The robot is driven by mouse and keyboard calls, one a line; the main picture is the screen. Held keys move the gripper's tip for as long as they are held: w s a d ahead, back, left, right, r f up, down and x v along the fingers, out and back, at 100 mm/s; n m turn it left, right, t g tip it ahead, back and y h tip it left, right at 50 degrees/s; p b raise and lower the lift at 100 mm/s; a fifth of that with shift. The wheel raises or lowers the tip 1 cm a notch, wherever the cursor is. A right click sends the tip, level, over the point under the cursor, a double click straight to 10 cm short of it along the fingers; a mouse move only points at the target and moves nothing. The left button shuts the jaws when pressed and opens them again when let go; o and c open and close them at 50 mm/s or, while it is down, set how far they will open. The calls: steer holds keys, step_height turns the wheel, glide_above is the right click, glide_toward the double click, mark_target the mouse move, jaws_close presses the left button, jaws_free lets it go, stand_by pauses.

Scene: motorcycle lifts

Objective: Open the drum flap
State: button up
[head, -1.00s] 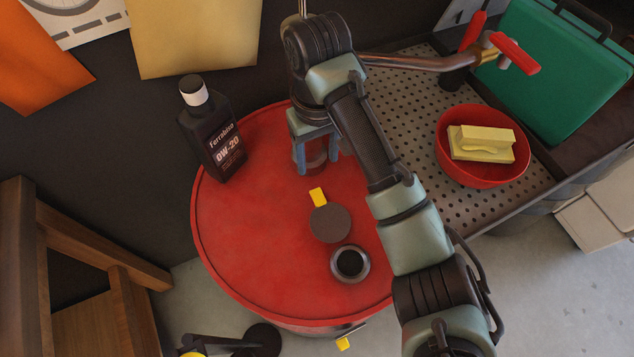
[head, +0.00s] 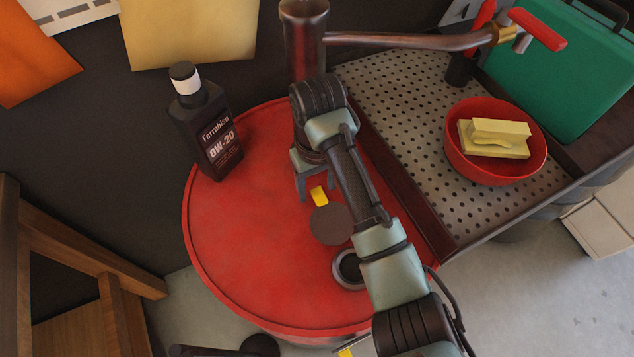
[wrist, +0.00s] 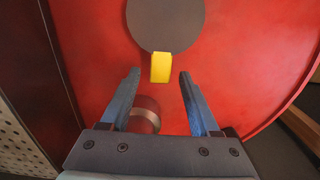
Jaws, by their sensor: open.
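The drum flap is a dark round disc (head: 331,224) with a yellow tab (head: 319,196), lying flat on the red drum lid (head: 240,250). A dark ringed opening (head: 349,268) is just beside it. My gripper (head: 315,190) is open above the lid, its fingers pointing down at the tab. In the wrist view the yellow tab (wrist: 161,67) lies centred between the open fingertips (wrist: 159,75), with the dark disc (wrist: 166,20) beyond. The fingers look apart from the tab on both sides. My arm partly hides the ringed opening.
A dark oil bottle (head: 206,130) stands at the lid's left edge. A reddish upright column (head: 305,45) with a lever handle (head: 420,41) rises behind my arm. A red bowl (head: 495,171) with yellow blocks sits on the perforated surface at right. The lid's left half is clear.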

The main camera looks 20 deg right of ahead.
jaws_close()
stand_by(1.4)
